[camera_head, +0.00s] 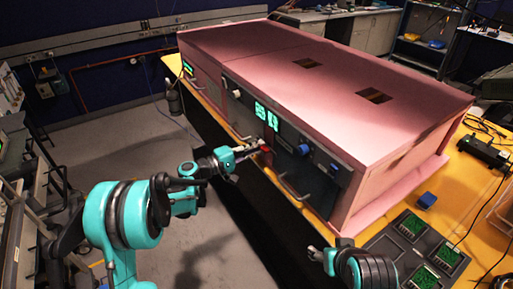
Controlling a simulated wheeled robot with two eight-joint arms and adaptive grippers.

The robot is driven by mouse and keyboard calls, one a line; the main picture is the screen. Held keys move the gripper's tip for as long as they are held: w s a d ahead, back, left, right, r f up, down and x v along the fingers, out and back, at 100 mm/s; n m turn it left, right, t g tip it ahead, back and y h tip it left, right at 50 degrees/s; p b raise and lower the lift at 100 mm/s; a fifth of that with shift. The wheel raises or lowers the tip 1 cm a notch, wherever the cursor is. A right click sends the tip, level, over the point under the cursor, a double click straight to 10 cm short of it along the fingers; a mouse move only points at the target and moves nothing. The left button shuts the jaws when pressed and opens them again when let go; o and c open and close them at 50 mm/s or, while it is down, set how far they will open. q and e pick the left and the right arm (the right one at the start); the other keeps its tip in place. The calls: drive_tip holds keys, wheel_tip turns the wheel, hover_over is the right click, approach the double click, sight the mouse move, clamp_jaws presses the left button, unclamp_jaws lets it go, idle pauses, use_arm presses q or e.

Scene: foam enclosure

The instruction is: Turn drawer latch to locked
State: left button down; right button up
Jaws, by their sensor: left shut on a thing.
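The pink foam enclosure (270,45) stands on the yellow table, with a dark front panel (320,180) facing my arms. My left gripper (259,147) reaches the middle of this panel and is shut on a small red drawer latch (266,149). The fingers partly cover the latch, so its exact angle is hard to read. A curved metal drawer handle (290,188) sits below and right of it. My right gripper (318,254) is at the bottom, in front of the table and away from the panel; its fingers are too small to read.
Blue knobs (304,150) and green displays (266,115) are on the panel near the latch. A second handle (238,135) lies left of my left gripper. Green circuit boards (412,226) and a blue block (427,200) lie on the table at right.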

use_arm(q)
drive_tip(key=c, duration=1.6)
unclamp_jaws()
drive_tip(key=v, duration=1.2)
drive_tip(key=shift+d, duration=0.1)
